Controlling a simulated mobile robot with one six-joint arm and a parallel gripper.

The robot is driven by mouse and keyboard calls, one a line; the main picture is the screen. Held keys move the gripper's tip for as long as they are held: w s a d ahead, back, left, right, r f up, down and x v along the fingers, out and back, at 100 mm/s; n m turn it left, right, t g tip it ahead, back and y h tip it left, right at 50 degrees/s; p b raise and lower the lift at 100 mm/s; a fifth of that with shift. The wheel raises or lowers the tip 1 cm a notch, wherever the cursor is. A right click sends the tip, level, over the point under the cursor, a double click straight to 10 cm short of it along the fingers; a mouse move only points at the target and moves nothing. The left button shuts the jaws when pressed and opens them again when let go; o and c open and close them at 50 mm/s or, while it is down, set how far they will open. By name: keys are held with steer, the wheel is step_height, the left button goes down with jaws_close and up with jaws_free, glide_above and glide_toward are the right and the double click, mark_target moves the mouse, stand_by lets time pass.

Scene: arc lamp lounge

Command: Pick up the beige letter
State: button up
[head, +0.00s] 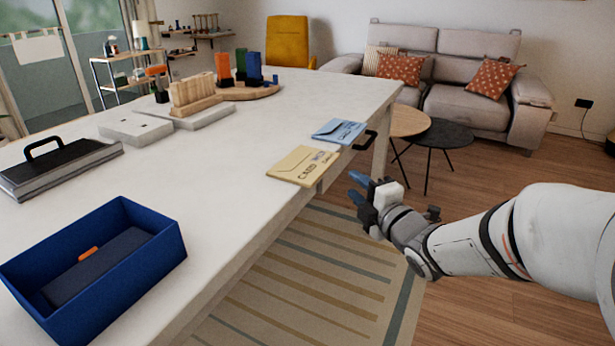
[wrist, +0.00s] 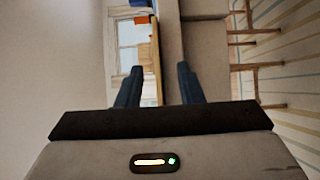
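The beige letter (head: 300,167) lies flat on the white table (head: 240,160) at its right edge in the head view, with dark writing on it. Its near right corner reaches the table edge. My gripper (head: 355,187) is beyond that edge, to the right of the letter and apart from it.
A blue letter (head: 339,131) lies just behind the beige one, by a black handle (head: 366,141) at the table edge. A blue open box (head: 150,222) and a black-handled case (head: 58,168) stand on the left. The table between is clear. Two round tables (head: 445,134) stand beyond.

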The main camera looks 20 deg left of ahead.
mark_target(330, 166)
steer(key=x, duration=0.7)
steer(key=shift+s+a+r, duration=0.25)
steer(key=shift+a+r, duration=0.05)
steer(key=shift+a, duration=0.25)
steer(key=shift+c, duration=0.5)
jaws_close()
